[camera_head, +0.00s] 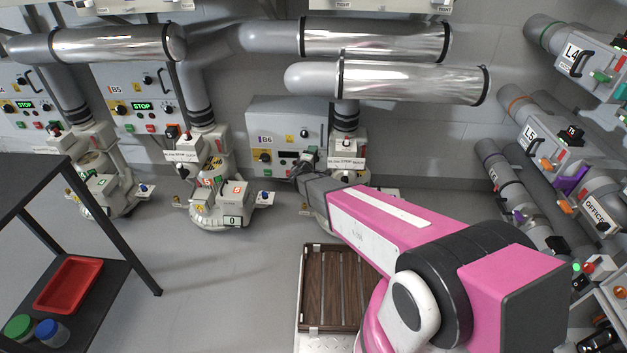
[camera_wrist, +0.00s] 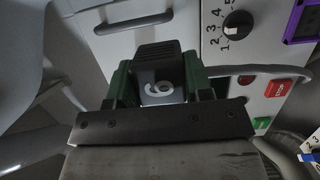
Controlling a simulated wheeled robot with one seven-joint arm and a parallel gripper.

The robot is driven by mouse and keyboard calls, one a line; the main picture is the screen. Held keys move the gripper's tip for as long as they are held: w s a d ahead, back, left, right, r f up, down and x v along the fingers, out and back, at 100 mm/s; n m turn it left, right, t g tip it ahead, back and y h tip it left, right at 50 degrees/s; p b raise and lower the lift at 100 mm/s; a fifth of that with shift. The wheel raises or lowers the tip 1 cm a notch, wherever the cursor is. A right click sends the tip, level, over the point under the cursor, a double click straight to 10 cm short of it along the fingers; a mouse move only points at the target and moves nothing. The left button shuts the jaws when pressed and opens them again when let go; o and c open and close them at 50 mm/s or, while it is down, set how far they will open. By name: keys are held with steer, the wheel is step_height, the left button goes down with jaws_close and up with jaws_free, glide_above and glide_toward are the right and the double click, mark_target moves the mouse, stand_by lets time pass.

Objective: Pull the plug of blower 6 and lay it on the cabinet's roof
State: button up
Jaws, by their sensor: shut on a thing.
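The grey cabinet B6 (camera_head: 285,118) stands against the back wall, with its flat roof under the blower pipes. My gripper (camera_head: 303,180) is low in front of the cabinet's lower right part. The cabinet front (camera_wrist: 213,45) lies behind, with a numbered dial, a red stop button and a green button. I cannot tell whether the plug still sits in a socket. My arm hides part of blower 6's base (camera_head: 346,150).
Silver pipes (camera_head: 415,82) run above and in front of the cabinet's right side. Blower B5 (camera_head: 222,190) stands to the left. A brown slatted tray (camera_head: 330,290) lies below my arm. A dark shelf with a red tray (camera_head: 68,283) is at left. The floor between is clear.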

step_height(320, 180, up, 20)
steer(key=shift+f, duration=0.2)
stand_by(2.4)
steer(key=a, duration=2.2)
steer(key=shift+w, duration=0.35)
stand_by(2.2)
